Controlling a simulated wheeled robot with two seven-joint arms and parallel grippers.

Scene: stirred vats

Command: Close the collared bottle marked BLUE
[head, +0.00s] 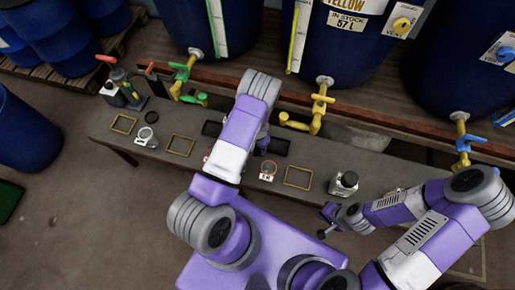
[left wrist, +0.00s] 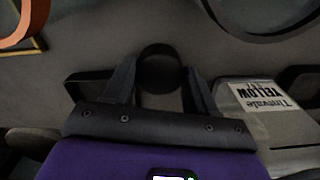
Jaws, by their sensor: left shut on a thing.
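My left gripper (left wrist: 160,80) has its fingers on either side of a dark round cap (left wrist: 158,62) in the left wrist view. In the head view my left gripper (head: 262,147) is over the middle of the bench, mostly hidden by its own arm. A bottle (left wrist: 265,112) to its right carries a label reading YELLOW, upside down. I cannot make out a label reading BLUE. A squat bottle (head: 343,184) with a dark top stands on the right of the bench; its label is too small to read. My right gripper (head: 326,222) is apart from it, below and left, open and empty.
The grey bench (head: 100,125) has rectangular outlines, with an empty yellow one (head: 298,177). A ringed item (head: 268,170) and another (head: 146,137) stand on it. Green (head: 183,75), yellow (head: 320,100) and blue-handled (head: 463,143) taps overhang its back edge.

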